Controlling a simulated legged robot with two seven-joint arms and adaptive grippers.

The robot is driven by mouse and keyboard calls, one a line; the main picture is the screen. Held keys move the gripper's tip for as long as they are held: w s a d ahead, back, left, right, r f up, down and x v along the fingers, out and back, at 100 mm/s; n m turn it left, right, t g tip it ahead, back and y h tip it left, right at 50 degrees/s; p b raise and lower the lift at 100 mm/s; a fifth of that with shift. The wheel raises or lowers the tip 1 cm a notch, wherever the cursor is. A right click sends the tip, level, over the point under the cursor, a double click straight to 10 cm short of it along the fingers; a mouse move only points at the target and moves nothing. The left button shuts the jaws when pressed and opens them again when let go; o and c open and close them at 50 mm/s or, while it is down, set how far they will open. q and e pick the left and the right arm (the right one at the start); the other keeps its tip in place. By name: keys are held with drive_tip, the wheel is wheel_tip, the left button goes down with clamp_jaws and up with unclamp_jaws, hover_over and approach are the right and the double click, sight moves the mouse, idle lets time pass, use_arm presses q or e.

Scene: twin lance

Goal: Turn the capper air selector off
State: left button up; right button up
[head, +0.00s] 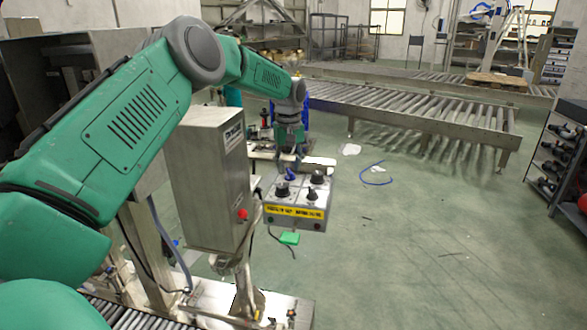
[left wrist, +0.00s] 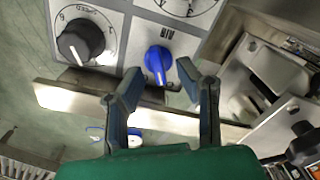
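The capper air selector is a blue knob (left wrist: 158,62) under the label AIR on a grey panel. In the left wrist view it sits just beyond and between the fingertips of my left gripper (left wrist: 157,84), which is open with no visible contact. The knob's pointer direction is hard to read. My right gripper is not in view.
Black dial knobs (head: 282,190) sit on the same box; one dial (left wrist: 80,42) is left of the blue knob in the wrist view. A grey cabinet (head: 206,180) with a red button stands left of the box. Roller conveyors (head: 420,110) lie behind. Floor to the right is mostly clear.

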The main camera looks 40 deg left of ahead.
use_arm(q)
drive_tip(key=shift+s+a+f, duration=0.1)
drive_tip(key=shift+a+f, duration=0.85)
drive_tip(key=shift+d+f, duration=0.1)
drive_tip(key=d, duration=0.2)
drive_tip(key=d+r, duration=0.1)
drive_tip(key=d, duration=0.1)
drive_tip(key=shift+d+r, duration=0.15)
drive_tip(key=shift+r, duration=0.05)
clamp_jaws()
drive_tip(key=shift+r, duration=0.1)
drive_tip(key=shift+s+a, duration=0.1)
drive_tip(key=shift+a, duration=0.65)
drive_tip(key=shift+a+f, duration=0.3)
drive_tip(key=shift+a, duration=0.15)
drive_tip(key=shift+d, duration=0.3)
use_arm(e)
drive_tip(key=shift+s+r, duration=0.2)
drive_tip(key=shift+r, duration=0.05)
